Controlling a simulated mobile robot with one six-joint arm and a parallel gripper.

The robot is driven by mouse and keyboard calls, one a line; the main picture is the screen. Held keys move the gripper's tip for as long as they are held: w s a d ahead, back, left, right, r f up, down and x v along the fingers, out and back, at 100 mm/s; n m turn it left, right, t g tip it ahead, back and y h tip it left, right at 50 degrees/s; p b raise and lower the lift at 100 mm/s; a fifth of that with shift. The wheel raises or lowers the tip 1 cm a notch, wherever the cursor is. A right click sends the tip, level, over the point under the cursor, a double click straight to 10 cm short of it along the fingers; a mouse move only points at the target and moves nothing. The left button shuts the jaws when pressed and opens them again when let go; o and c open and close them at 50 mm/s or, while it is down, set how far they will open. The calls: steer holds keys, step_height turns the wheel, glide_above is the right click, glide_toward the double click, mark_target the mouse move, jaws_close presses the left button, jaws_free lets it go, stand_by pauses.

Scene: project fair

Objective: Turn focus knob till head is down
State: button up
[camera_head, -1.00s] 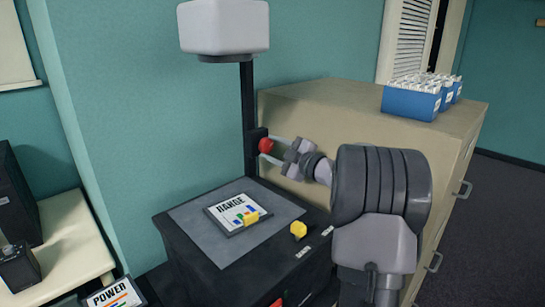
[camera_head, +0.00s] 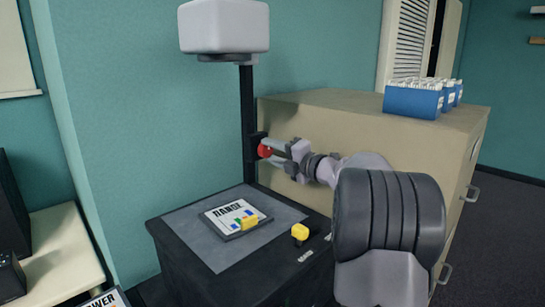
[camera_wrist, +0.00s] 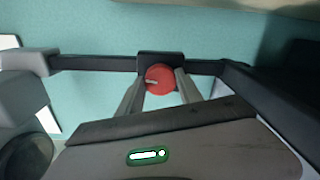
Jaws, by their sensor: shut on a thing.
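The red focus knob (camera_head: 264,151) sits on a dark block on the black column (camera_head: 247,115). The pale projector head (camera_head: 224,27) is at the column's top, high above the projector's flat stage (camera_head: 280,222). My gripper (camera_head: 272,151) reaches in from the right and is shut on the knob, partly hiding it. In the wrist view the red knob (camera_wrist: 160,79) lies between my two fingers (camera_wrist: 158,90), with a pale mark on its face. The head (camera_wrist: 28,60) shows at the left there.
A yellow knob (camera_head: 300,232) is at the stage's right edge.

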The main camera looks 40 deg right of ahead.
steer(key=shift+n, duration=1)
steer(key=o, duration=1.4)
steer(key=shift+c, duration=0.2)
steer(key=shift+s, duration=0.15)
steer(key=s+d+p, duration=0.1)
steer(key=s+p, duration=0.3)
steer(key=s, duration=1.3)
steer(key=shift+d, duration=0.2)
